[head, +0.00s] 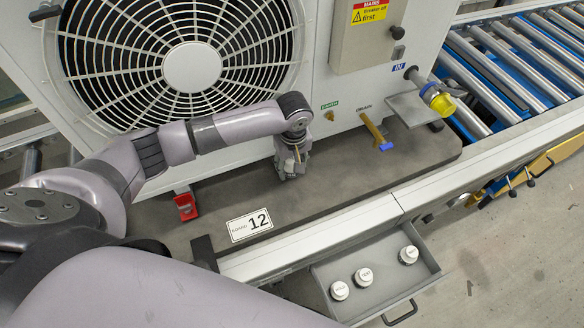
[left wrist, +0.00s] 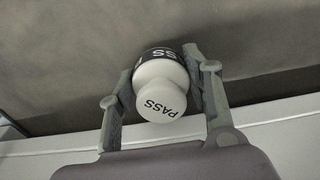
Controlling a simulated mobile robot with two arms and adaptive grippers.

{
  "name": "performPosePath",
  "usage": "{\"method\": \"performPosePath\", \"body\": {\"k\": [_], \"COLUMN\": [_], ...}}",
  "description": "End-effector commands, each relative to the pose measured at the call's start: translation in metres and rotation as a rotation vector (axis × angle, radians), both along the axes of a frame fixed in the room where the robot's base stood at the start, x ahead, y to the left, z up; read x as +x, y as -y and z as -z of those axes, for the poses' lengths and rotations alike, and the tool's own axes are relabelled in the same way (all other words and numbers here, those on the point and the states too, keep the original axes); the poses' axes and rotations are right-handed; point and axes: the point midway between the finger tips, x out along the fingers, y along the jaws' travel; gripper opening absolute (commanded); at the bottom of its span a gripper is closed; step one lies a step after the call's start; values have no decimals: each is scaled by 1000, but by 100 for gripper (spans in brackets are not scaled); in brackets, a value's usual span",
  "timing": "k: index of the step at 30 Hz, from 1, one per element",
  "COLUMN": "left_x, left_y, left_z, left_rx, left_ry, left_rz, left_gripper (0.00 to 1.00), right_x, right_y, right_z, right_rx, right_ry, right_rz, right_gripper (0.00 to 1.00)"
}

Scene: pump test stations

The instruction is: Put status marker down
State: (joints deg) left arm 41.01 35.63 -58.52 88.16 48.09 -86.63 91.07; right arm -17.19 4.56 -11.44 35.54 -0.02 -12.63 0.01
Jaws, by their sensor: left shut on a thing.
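My left gripper (head: 291,168) is over the dark grey board in front of the fan unit. In the left wrist view the same gripper (left wrist: 160,64) is shut on a white status marker (left wrist: 158,88), one finger on each side. The marker has a round knob reading PASS and a black band with white letters. It is hidden behind the gripper in the head view. I cannot tell whether its base touches the board. Three other white markers (head: 365,277) stand in the open drawer (head: 388,295). My right gripper is not in view.
The dark board (head: 320,190) carries a "BOARD 12" label (head: 249,225). The fan unit (head: 190,65) stands behind it. Rollers (head: 490,70) run at the right.

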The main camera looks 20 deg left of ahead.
Motion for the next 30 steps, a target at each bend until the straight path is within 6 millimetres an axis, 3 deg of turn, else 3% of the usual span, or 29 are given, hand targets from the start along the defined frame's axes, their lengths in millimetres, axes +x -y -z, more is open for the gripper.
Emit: {"method": "performPosePath", "body": {"k": [3,14,15,24,30], "left_x": [-2,-3,-2,-2,-2], "left_y": [1,2,2,2,2], "left_z": [14,17,18,18,18], "left_rx": [1,0,1,1,1], "left_ry": [-3,-2,-1,-1,-1], "left_rz": [2,2,2,2,2], "left_gripper": [16,16,46,65,65], "right_x": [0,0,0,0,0], "right_y": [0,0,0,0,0], "right_z": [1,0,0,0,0], "right_rx": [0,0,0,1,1], "right_ry": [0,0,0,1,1], "right_rz": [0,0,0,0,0], "right_gripper": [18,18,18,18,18]}}
